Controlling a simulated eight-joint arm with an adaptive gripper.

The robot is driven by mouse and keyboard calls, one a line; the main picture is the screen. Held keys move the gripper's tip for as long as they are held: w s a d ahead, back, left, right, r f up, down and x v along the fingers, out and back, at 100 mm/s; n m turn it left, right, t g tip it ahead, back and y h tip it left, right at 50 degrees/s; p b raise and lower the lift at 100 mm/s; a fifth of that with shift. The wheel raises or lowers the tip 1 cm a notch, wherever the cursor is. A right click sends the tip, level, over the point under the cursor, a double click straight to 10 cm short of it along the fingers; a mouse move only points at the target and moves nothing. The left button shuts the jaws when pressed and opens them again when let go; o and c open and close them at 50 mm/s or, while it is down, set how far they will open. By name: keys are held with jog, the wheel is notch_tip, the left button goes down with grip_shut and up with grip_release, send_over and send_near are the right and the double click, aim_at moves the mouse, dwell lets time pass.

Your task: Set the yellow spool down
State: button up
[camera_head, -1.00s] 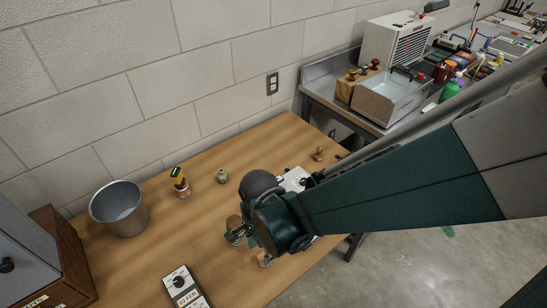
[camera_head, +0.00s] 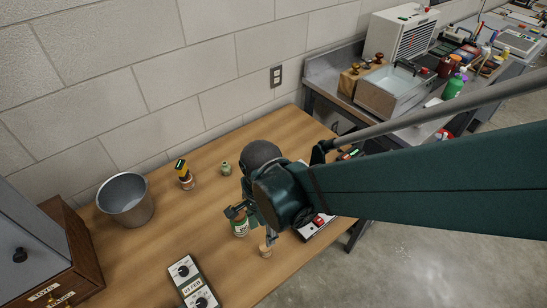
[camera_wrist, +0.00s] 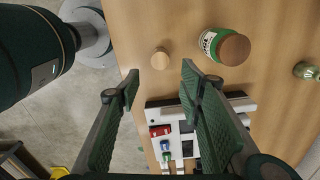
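I cannot make out a yellow spool in either view. My gripper (camera_head: 253,224) is over the front part of the wooden table; in the wrist view my gripper (camera_wrist: 160,84) is open, with nothing between its fingers. My fingers hide part of the tray.
A green-labelled jar (camera_wrist: 210,43) with a brown lid and a small round wooden piece (camera_wrist: 160,60) stand near the fingers. A bucket (camera_head: 126,201), a small green pot (camera_head: 226,168) and a dial box (camera_head: 190,281) are on the table.

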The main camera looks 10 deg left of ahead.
dwell(0.7)
jog(key=w+d+r+n+t, duration=0.1)
jog(key=d+r+n+t, duration=0.1)
jog(key=d+r, duration=0.4)
jog(key=w+d+r+n+t, duration=0.1)
jog(key=d+r+n, duration=0.4)
jog(key=d, duration=0.8)
jog(key=w+d+r+n+t, duration=0.2)
jog(key=d+r, duration=0.4)
jog(key=d, duration=0.4)
jog(key=shift+d+r+n+t, duration=0.4)
jog(key=shift+n+t, duration=0.5)
jog(key=shift+t, duration=0.2)
